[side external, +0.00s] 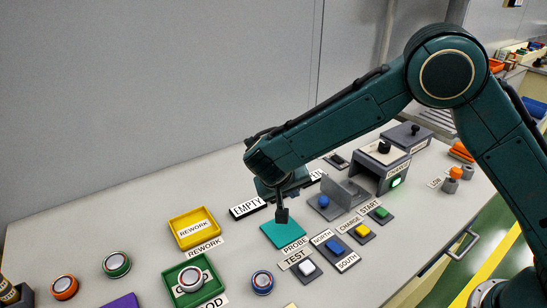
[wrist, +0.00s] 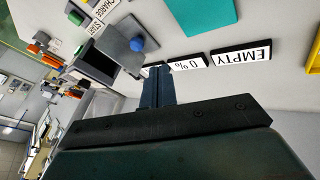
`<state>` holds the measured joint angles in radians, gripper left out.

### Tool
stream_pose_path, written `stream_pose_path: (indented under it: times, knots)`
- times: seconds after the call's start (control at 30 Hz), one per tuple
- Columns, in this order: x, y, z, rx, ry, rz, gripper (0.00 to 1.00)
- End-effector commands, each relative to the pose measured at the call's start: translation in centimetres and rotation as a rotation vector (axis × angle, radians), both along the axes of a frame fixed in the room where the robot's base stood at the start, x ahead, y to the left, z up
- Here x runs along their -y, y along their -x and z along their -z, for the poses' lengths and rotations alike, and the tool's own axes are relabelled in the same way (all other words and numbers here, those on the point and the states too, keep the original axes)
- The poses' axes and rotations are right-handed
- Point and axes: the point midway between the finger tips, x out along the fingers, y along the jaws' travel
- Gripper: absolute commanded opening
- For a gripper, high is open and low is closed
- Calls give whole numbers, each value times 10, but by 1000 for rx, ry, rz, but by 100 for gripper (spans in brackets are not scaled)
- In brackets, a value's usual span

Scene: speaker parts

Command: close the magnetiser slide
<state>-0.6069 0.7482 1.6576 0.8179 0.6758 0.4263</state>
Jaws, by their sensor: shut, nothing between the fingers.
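The magnetiser (side external: 385,160) is a grey box at the right of the bench, with a black knob on top and a lit green lamp on its front. A grey slide (side external: 345,190) with an upright plate and a blue knob (side external: 323,201) stands out from its left side. In the wrist view the slide (wrist: 124,40) and blue knob (wrist: 137,44) are beside the box's dark opening (wrist: 97,62). My gripper (side external: 281,219) is shut and empty, low over the teal pad and left of the slide. Its fingers show in the wrist view (wrist: 155,70).
The teal probe pad (side external: 283,236) is under my gripper. Buttons on small bases, including a yellow one (side external: 362,230), stand in front of the slide. An EMPTY sign (side external: 247,208) stands behind the pad. A yellow rework tray (side external: 194,228) and several round speaker parts are at left.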

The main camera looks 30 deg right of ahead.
Motion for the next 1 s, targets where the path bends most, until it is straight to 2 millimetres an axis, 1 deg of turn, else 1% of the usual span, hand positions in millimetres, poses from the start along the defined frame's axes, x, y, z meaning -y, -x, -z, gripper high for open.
stream_pose_path:
  times: [0.03, 0.13, 0.37, 0.53, 0.77, 1.0]
  knots:
    - [-3, -1, 7, 1, 11, 0, 0]
    - [-6, -2, 13, 7, 23, 5, 0]
    - [-8, -2, 15, 10, 27, 6, 0]
    - [-5, -3, 18, 9, 28, 7, 0]
    - [6, -8, 34, 7, 29, 6, 0]
    - [25, -16, 61, 7, 29, 8, 0]
